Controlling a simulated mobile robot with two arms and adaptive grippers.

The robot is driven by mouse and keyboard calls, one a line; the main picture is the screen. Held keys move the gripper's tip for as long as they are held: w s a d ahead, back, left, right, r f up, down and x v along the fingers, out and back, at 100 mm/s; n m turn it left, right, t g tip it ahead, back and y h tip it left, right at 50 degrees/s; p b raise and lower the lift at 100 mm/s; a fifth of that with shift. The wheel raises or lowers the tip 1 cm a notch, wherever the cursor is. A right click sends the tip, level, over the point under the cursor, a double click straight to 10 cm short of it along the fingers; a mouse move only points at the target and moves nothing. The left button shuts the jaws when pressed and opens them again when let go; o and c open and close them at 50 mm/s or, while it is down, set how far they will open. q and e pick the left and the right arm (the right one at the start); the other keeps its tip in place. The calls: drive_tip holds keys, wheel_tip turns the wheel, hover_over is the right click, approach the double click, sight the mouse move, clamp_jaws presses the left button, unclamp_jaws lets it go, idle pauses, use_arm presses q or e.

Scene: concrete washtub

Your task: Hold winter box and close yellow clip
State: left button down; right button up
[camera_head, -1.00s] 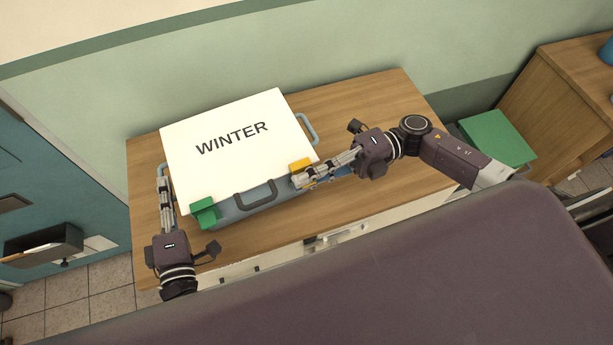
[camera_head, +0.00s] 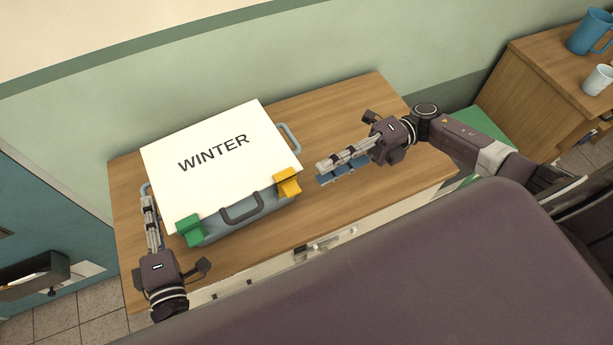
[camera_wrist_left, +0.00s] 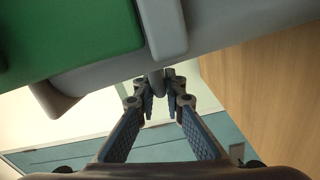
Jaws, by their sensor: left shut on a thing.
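The winter box (camera_head: 222,220) has a grey-blue body and a white lid marked WINTER, lying flat on it. The yellow clip (camera_head: 288,182) is at the right of the box's front edge, lying over the lid edge and down the front. My left gripper (camera_head: 149,200) is at the box's left side, shut on its side handle, which also shows in the left wrist view (camera_wrist_left: 157,80). My right gripper (camera_head: 320,173) is right of the yellow clip, apart from it, over the table. Its fingers look spread and empty.
A green clip (camera_head: 190,231) is at the front left of the lid. A front handle (camera_head: 241,208) lies between the clips. The wooden table (camera_head: 372,98) is bare right of the box. A cabinet with a blue jug (camera_head: 590,32) and a white cup (camera_head: 598,80) stands at the right.

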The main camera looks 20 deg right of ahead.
use_arm(q)
drive_tip(key=shift+r, duration=0.1)
use_arm(e)
drive_tip(key=shift+w+d, duration=0.15)
drive_tip(key=shift+d, duration=1.4)
use_arm(q)
drive_tip(key=c, duration=1.9)
unclamp_jaws()
drive_tip(key=shift+c, duration=0.2)
